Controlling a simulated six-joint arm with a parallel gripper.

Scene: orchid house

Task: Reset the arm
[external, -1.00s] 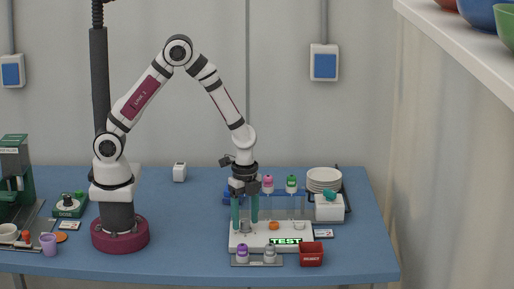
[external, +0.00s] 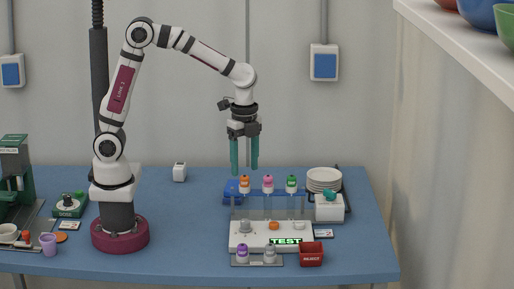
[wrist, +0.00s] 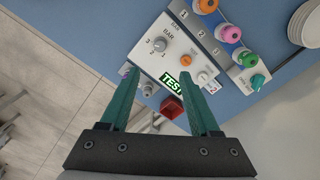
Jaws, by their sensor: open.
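Orange (external: 244,183), pink (external: 268,183) and green (external: 291,183) capped bottles stand in the rack behind the unit. Purple (external: 242,252) and grey (external: 269,252) ones stand in front, beside a red bin (external: 311,254). Plates (external: 324,179) are at right. The air around my gripper is free.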

